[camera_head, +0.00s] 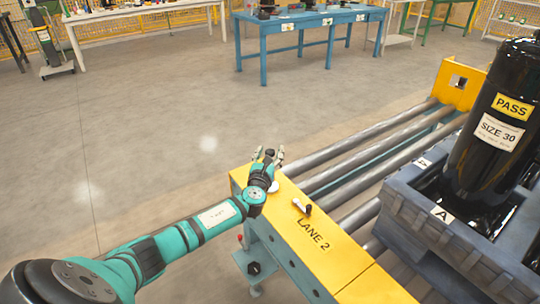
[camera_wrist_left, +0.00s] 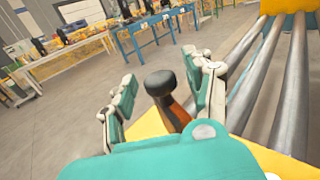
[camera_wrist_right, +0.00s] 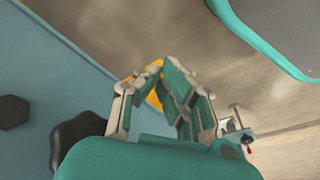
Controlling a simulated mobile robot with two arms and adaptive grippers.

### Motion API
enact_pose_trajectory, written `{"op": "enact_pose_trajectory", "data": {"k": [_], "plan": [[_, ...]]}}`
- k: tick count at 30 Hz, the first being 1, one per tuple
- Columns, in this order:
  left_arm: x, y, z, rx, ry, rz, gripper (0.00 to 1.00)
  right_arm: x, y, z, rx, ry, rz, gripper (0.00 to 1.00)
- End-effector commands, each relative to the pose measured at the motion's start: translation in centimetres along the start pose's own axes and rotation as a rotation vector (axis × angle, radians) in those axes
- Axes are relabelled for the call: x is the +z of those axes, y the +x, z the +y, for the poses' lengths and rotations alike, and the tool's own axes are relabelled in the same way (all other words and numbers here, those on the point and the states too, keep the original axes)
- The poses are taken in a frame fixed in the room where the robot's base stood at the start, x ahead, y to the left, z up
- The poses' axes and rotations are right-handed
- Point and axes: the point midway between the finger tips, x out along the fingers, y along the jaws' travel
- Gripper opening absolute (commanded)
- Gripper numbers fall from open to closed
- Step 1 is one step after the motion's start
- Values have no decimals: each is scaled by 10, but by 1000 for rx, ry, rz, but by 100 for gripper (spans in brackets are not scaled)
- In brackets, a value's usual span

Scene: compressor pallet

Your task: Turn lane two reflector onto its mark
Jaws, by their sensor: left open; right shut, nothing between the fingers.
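The yellow beam marked LANE 2 (camera_head: 313,235) runs beside the rollers. My left gripper (camera_head: 268,156) is open over the beam's far end. In the left wrist view, a dark round head (camera_wrist_left: 160,83) on an orange-brown stem (camera_wrist_left: 177,116) stands between the open fingers (camera_wrist_left: 160,95), with no clear contact. A small black and white fitting (camera_head: 302,206) sits on the beam near the lettering. I cannot tell which part is the reflector, and I see no clear mark. My right gripper (camera_wrist_right: 168,85) is shut and empty in its wrist view; the head view does not show it.
Grey rollers (camera_head: 385,150) lie right of the beam. A black cylinder (camera_head: 492,130) labelled PASS and SIZE 30 stands on a dark blue pallet (camera_head: 425,235). A red-tipped lever (camera_head: 240,238) is below the beam. A blue table (camera_head: 310,22) stands far behind open floor.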

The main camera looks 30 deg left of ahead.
Motion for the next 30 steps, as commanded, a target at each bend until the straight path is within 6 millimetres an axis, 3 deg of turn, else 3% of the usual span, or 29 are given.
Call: {"op": "enact_pose_trajectory", "data": {"k": [11, 24, 30], "plan": [[0, 7, 0, 0, 0, 0, 53, -3, -6, 0, 1, 1, 2, 0], [0, 7, 0, 0, 1, 0, 0, -2, -6, 0, 0, 0, 2, 0], [0, 6, 0, 5, 0, 1, 0, -3, -7, 0, 0, 0, 3, 0]]}}
